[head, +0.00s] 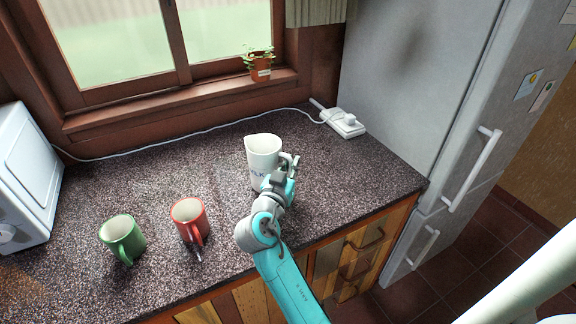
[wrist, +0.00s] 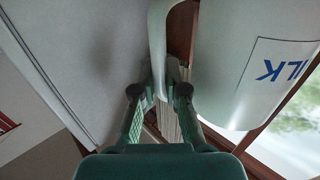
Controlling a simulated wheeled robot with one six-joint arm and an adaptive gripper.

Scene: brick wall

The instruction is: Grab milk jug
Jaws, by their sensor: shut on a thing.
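The white milk jug (head: 262,158) stands upright on the dark speckled counter in the head view, with blue lettering on its side. In the wrist view, the jug (wrist: 235,75) fills the upper right with part of its "MILK" label, and its handle runs down between my fingers. My gripper (head: 287,172) is at the jug's right side and is shut on the handle. In the wrist view, the fingertips of my gripper (wrist: 160,92) meet around the handle. The jug's base is partly hidden by my arm in the head view.
A red mug (head: 188,222) and a green mug (head: 123,240) stand left of my arm. A white appliance (head: 28,175) is at the far left. A white power strip (head: 343,123) with a cord lies behind right, near the fridge (head: 415,80). A potted plant (head: 260,68) sits on the sill.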

